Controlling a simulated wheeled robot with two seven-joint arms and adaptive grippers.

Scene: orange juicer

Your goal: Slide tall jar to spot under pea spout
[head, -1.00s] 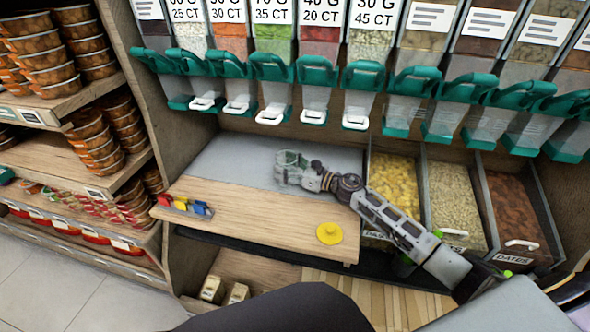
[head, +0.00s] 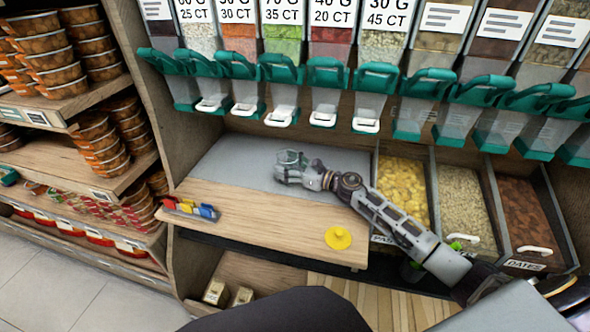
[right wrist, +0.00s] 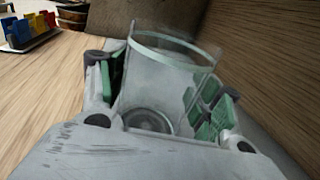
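A clear glass jar (head: 291,158) stands on the grey strip at the back of the wooden counter. It looks upright. My right gripper (head: 287,170) is around it from the right, low at counter level. In the right wrist view the jar (right wrist: 165,85) sits between the two green finger pads of the gripper (right wrist: 160,110), which appear closed against its sides. The pea spout (head: 283,112), under the bin of green contents labelled 35 CT, is above and behind the jar, nearly in line with it. My left gripper is not in view.
A rack of coloured clips (head: 190,208) lies at the counter's left edge. A yellow disc (head: 338,238) lies near its front right. Open bins of pasta (head: 403,185), pale grains (head: 462,200) and dates (head: 527,215) stand at right. The counter's middle is clear.

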